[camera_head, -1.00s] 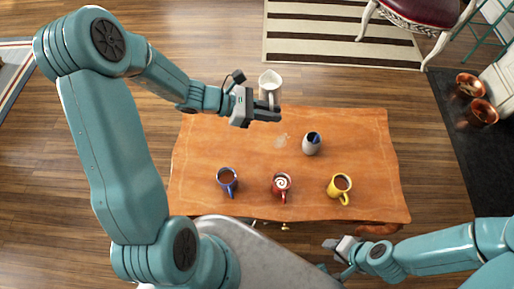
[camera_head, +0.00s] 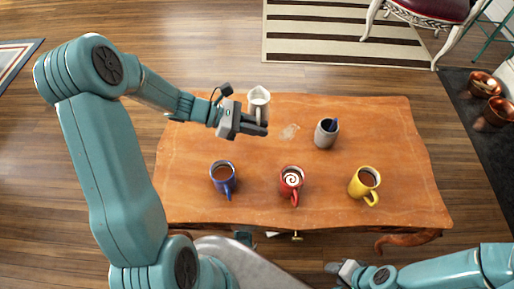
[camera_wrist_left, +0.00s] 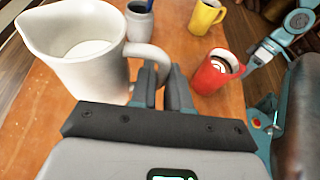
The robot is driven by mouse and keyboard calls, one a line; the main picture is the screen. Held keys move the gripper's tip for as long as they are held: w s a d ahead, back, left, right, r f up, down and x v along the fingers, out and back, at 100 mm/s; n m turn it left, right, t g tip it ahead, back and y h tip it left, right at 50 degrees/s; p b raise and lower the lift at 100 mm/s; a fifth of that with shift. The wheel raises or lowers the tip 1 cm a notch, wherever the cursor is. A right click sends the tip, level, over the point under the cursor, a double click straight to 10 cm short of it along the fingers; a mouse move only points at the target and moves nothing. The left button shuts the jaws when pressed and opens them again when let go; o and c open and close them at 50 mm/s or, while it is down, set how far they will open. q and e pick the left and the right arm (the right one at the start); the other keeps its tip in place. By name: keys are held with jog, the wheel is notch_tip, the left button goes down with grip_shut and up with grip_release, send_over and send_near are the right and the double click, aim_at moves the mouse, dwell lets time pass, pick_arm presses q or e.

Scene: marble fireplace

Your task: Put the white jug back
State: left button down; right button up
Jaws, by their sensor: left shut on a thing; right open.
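The white jug (camera_head: 259,99) is upright at the far edge of the wooden table (camera_head: 270,205), left of centre. My left gripper (camera_head: 265,125) is shut on its handle. In the left wrist view, the jug (camera_wrist_left: 85,65) fills the upper left, with its handle between the fingers (camera_wrist_left: 163,88). I cannot tell whether its base touches the table. My right gripper (camera_head: 344,268) is open and empty, off the table's front edge at the lower right.
A blue mug (camera_head: 222,173), a red mug (camera_head: 291,178) and a yellow mug (camera_head: 366,178) stand along the near side. A grey cup (camera_head: 326,135) with a blue thing inside stands right of the jug. A pale patch (camera_head: 289,132) marks bare tabletop between.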

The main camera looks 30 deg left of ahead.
pick_arm(q)
notch_tip(320, 180, down, 9)
jog(key=b, duration=0.2)
jog(key=shift+b, duration=0.4)
jog(key=shift+r, duration=0.1)
jog(key=c, duration=1.1)
grip_release()
